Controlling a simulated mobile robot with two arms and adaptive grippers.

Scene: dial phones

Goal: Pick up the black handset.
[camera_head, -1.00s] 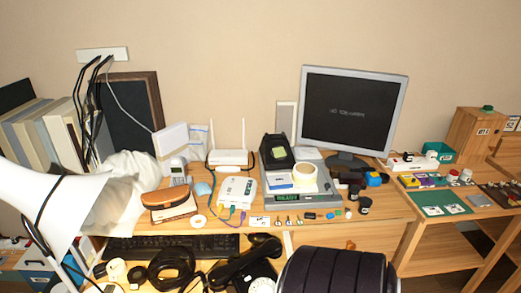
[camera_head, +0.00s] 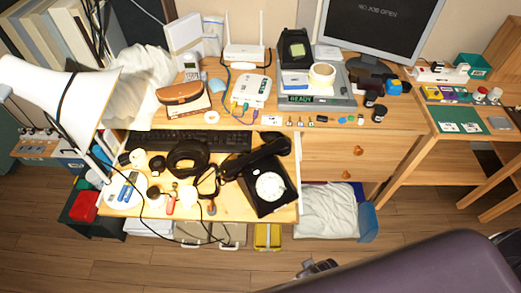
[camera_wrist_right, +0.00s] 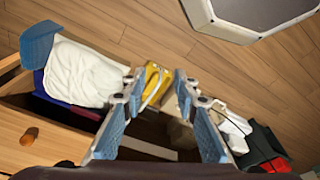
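The black handset (camera_head: 255,158) lies across the top of a black dial phone (camera_head: 268,192) with a white dial, on the pulled-out keyboard shelf in the head view. Its cord runs left to a black coil. My right gripper (camera_wrist_right: 158,115) is open and empty in the wrist view, its blue-padded fingers apart above the floor and the things under the desk. In the head view a dark part of it (camera_head: 318,268) shows low, in front of the desk and well short of the phone. The wrist view does not show the handset. My left gripper is not in view.
A black keyboard (camera_head: 190,140) lies behind the phone, and a black cable coil (camera_head: 180,158) and small tools lie left of it. A wooden drawer front (camera_head: 345,148) is right of the shelf. A white bag (camera_head: 328,210) and a yellow item (camera_head: 268,237) are below.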

